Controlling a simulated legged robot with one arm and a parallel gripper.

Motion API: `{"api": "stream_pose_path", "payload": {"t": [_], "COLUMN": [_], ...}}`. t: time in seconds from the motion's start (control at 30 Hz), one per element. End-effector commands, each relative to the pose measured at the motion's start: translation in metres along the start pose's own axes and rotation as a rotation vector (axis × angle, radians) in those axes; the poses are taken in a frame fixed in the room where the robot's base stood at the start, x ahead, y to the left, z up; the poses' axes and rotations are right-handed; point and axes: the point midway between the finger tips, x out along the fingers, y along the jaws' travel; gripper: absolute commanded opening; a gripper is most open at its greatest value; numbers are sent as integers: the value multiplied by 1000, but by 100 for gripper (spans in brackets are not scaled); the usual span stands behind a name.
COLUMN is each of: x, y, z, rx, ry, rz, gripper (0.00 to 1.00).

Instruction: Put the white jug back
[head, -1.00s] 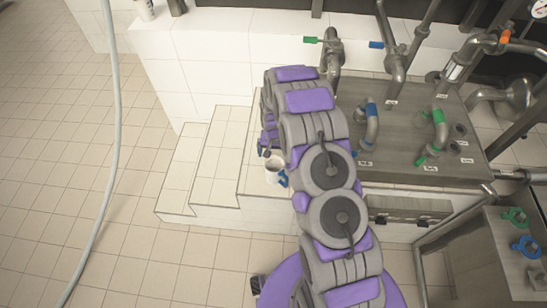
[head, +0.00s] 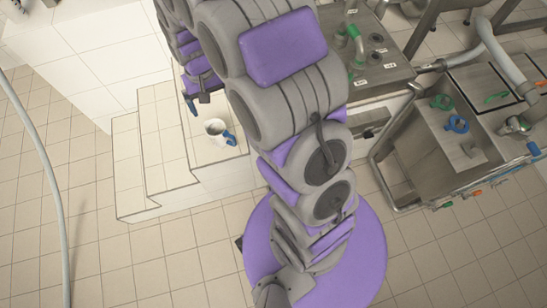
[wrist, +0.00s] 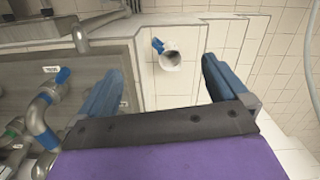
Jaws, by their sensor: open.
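The white jug (head: 215,131) with a blue handle stands upright on the top tiled step (head: 212,160), in the head view. It also shows in the wrist view (wrist: 171,62), seen from above, with its blue handle pointing up and left. My gripper (wrist: 160,75) is open, its two blue fingers apart, and the jug appears beyond them, roughly between the tips. In the head view my gripper (head: 190,104) is up and left of the jug, partly hidden by my arm. Nothing is held, and the jug is clear of the fingers.
Lower tiled steps (head: 130,165) descend to the left. A steel counter with pipes (head: 375,55) stands behind and right of my arm. A steel tank (head: 455,140) with coloured valves is at the right. A grey hose (head: 50,170) hangs at the left; the floor between is clear.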

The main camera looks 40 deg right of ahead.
Motion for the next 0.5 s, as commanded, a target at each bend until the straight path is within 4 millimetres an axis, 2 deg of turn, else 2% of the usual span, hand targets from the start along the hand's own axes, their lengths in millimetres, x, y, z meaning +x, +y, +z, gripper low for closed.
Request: {"api": "stream_pose_path", "payload": {"t": [0.03,0.2,0.5], "x": [-17,-55,-99], "y": [2,11,30], "z": [14,67,168], "rx": [-9,-44,-101], "ry": [6,-13,-45], "rz": [0,5,14], "gripper": [100,100,100]}}
